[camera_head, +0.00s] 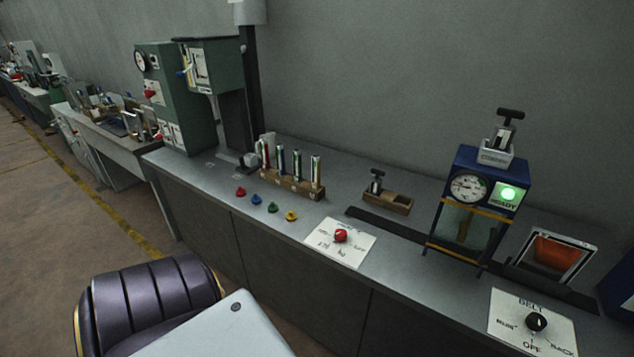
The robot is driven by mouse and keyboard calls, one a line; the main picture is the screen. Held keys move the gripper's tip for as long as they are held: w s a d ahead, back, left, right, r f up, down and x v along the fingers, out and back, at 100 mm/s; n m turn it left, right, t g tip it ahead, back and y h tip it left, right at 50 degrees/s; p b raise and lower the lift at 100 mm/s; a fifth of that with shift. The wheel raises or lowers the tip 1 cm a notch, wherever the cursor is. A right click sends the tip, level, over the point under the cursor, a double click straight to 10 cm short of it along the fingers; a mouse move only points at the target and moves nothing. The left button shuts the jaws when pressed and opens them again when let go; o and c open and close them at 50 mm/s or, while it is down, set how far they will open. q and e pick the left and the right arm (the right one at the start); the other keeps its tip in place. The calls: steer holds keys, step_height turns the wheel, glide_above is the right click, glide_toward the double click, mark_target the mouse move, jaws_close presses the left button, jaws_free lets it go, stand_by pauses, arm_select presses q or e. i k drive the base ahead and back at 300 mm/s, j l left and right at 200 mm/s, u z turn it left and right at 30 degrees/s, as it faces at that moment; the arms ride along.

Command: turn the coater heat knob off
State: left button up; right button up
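A red knob (341,236) sits on a white label plate (349,254) at the front of the grey bench, near the middle of the head view. The plate's lettering is small and tilted, and I cannot read it surely or tell which mark the knob points to. A blue machine (481,170) with a round dial and a lit green lamp stands behind and to the right. A black knob (536,321) on a second white plate (505,318) lies at the lower right; its lettering includes BELT, RUN, OFF and BACK. Neither of my grippers is in view.
Several coloured cone-shaped pieces (256,199) lie left of the red knob. A wooden rack (291,184) of tubes and a small wooden holder (388,201) stand behind. An orange-filled tray (556,254) is at the right. The bench (330,196) has bare surface around the red knob's plate.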

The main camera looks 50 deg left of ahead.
mark_target(339, 234)
steer(key=u, duration=1.35)
steer(key=z, duration=0.1)
